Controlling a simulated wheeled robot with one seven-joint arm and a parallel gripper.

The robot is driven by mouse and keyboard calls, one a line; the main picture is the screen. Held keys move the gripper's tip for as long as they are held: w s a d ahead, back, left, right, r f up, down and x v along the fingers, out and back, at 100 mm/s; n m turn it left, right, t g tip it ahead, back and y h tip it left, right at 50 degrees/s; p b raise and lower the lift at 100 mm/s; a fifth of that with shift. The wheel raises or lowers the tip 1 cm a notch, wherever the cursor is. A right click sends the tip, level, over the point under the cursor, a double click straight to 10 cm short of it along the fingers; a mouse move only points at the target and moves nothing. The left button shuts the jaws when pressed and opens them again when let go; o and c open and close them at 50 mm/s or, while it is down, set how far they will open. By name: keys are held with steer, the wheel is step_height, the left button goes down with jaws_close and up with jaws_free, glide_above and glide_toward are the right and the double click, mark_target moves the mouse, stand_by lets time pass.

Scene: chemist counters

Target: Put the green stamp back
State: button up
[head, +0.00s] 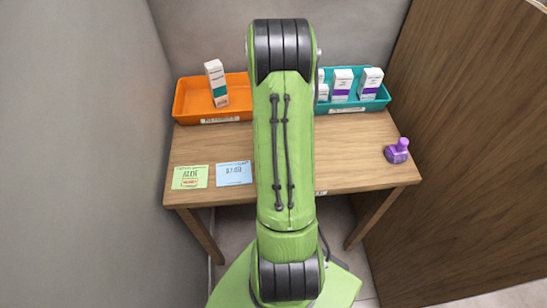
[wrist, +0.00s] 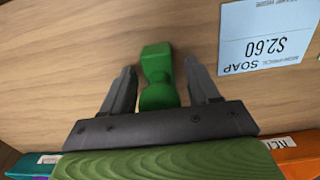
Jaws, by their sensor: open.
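The green stamp (wrist: 158,72) shows in the wrist view on the wooden counter, its rounded end toward my gripper. My gripper (wrist: 162,78) is open, with one finger on each side of the stamp and a visible gap at both sides. I cannot tell how high the fingers are above the counter. In the head view my arm hides the stamp and the gripper. A purple stamp (head: 397,151) stands at the right end of the counter (head: 350,160).
An orange tray (head: 190,101) with a box (head: 215,82) is at the back left. A teal tray (head: 378,101) with several boxes is at the back right. A green card (head: 189,177) and a blue price card (head: 234,173) lie front left. Walls flank both sides.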

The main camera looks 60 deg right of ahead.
step_height(320, 180, up, 12)
steer(key=p, duration=0.2)
steer(key=shift+w+r+p, duration=0.1)
steer(key=shift+r+p, duration=0.1)
steer(key=shift+p, duration=0.15)
steer(key=w+a+r+n+t+h, duration=0.1)
steer(key=w+a+r+n+t, duration=0.15)
steer(key=a+r, duration=0.6)
steer(key=s+a+r+n+t, duration=0.1)
steer(key=s+a+r+n, duration=0.1)
steer(key=a, duration=0.4)
steer(key=s+a+r+n+t, duration=0.1)
steer(key=s+a+r+n, duration=0.1)
steer(key=a, duration=0.4)
steer(key=s+a+r+n+t+y, duration=0.1)
steer(key=s+a+r+n, duration=0.1)
steer(key=a, duration=0.4)
steer(key=shift+s+a+r+n, duration=0.15)
steer(key=shift+s+r+n, duration=0.2)
steer(key=shift+s+n, duration=0.5)
steer(key=shift+s, duration=0.15)
